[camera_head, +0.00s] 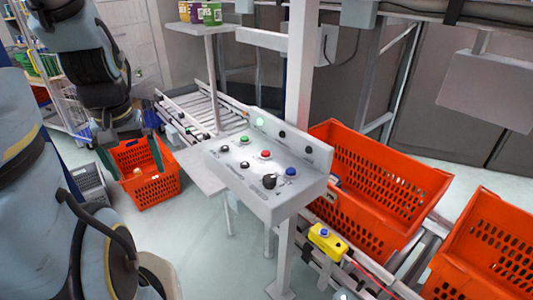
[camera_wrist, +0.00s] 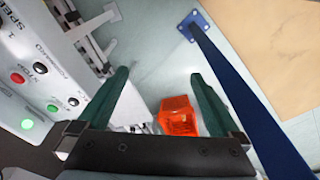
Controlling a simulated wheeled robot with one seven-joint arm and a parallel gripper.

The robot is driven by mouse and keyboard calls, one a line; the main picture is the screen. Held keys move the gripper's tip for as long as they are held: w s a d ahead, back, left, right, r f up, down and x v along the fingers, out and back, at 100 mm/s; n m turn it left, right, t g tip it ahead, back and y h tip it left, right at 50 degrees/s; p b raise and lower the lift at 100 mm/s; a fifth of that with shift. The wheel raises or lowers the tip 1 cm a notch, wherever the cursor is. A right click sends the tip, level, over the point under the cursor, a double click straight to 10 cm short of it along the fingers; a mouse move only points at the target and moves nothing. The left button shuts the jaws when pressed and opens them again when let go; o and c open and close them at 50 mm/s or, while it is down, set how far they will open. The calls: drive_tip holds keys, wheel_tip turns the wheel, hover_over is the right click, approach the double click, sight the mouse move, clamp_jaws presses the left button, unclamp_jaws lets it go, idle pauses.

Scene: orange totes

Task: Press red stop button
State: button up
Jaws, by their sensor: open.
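The red stop button (camera_head: 265,154) is a small round cap on the sloping face of a grey control panel (camera_head: 225,167). A green button (camera_head: 244,139) is up-left of it, and a blue button (camera_head: 290,172) is down-right. In the wrist view, the red button (camera_wrist: 17,78) is at the far left edge on the panel (camera_wrist: 62,45). My gripper (camera_head: 137,174) hangs left of the panel, apart from it, with its green fingers spread and nothing between them. In the wrist view, my gripper (camera_wrist: 160,75) is open, and the button lies outside the fingers, to their left.
Black knobs (camera_head: 269,181) stand near the buttons. A post (camera_head: 300,60) rises behind the panel. An orange tote (camera_head: 163,190) is on the floor beyond my gripper. More orange totes (camera_head: 395,185) are on the right conveyor. A yellow box with a blue button (camera_head: 327,242) is below the panel.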

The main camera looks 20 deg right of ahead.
clamp_jaws()
idle(0.8)
idle(1.0)
